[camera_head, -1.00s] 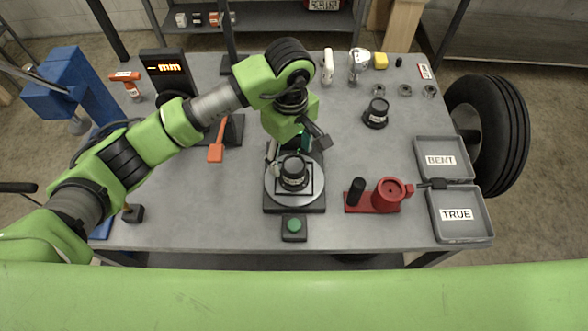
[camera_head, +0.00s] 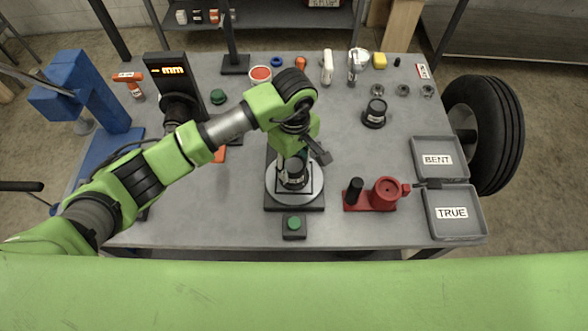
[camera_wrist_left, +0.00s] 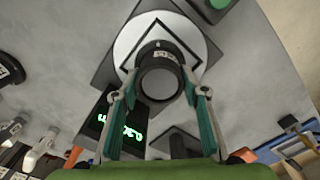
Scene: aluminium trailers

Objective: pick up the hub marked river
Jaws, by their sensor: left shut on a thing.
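A dark hub (camera_head: 293,180) with a pale label sits on the round plate (camera_head: 275,190) of a black-based stand; the label is too small to read. In the left wrist view the hub (camera_wrist_left: 160,72) stands between the two green-padded fingers. My left gripper (camera_head: 293,160) is over the plate, shut on this hub, with its fingers at the hub's sides. A second dark hub (camera_head: 375,113) with a label stands alone at the right; I cannot read which hub is marked river. My right gripper is not in view.
A green button box (camera_head: 294,226) stands in front of the plate and a red fixture (camera_head: 385,193) to its right. Grey trays marked BENT (camera_head: 438,145) and TRUE (camera_head: 430,212) lie at the right edge.

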